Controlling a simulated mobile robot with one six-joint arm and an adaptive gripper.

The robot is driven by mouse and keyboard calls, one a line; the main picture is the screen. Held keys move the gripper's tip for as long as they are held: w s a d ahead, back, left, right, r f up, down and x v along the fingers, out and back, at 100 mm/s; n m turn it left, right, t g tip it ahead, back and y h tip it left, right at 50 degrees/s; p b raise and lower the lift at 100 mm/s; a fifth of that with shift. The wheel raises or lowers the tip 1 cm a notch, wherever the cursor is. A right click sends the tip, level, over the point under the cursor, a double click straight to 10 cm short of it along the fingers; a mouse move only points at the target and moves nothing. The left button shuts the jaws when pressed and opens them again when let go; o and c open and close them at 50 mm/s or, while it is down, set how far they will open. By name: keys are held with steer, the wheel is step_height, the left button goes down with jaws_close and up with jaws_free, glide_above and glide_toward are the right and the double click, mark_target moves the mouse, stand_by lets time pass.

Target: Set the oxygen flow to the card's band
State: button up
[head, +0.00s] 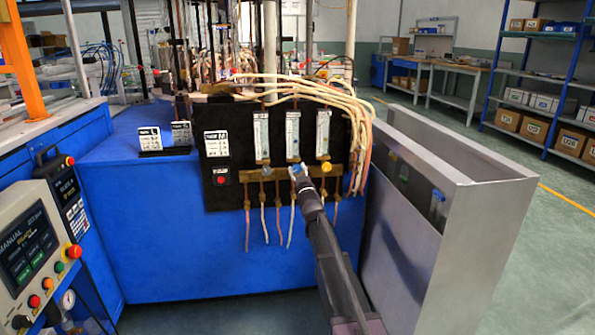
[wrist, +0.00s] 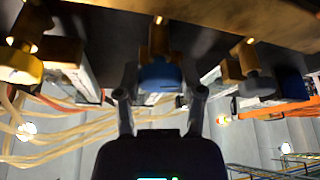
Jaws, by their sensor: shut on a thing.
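A black panel (head: 208,182) carries three upright flow meters: left (head: 261,135), middle (head: 293,135) and right (head: 323,132). A small valve knob sits below each tube. The middle, blue knob (wrist: 158,75) lies between the two fingers of my gripper (wrist: 160,98), which is shut on it. In the head view my gripper (head: 299,172) reaches up to this knob from below and mostly hides it. The float heights and scales are too small to read. White cards (head: 150,138) with black print stand left of the panel; their text is not legible.
A yellow knob (wrist: 22,66) and a dark knob (wrist: 257,84) flank the held one closely. Pale hoses (head: 345,95) arch over the panel's right side. A grey metal bin (head: 480,230) stands right of my arm, and a control box (head: 35,250) at left.

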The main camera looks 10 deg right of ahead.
steer(key=shift+n+y, duration=0.3)
steer(key=shift+n, duration=0.5)
steer(key=o, duration=1.2)
steer(key=shift+c, duration=0.2)
steer(key=shift+m, duration=1)
steer(key=shift+h, duration=0.5)
steer(key=b+v, duration=0.5)
steer(key=v, duration=0.9)
steer(key=s+a+f+m+g+h+p, duration=0.1)
steer(key=s+f+m+g+p, duration=0.3)
steer(key=s+f+g, duration=0.7)
steer(key=shift+f+m+g+h, duration=0.4)
steer(key=shift+f+h, duration=0.4)
steer(key=shift+f, duration=0.8)
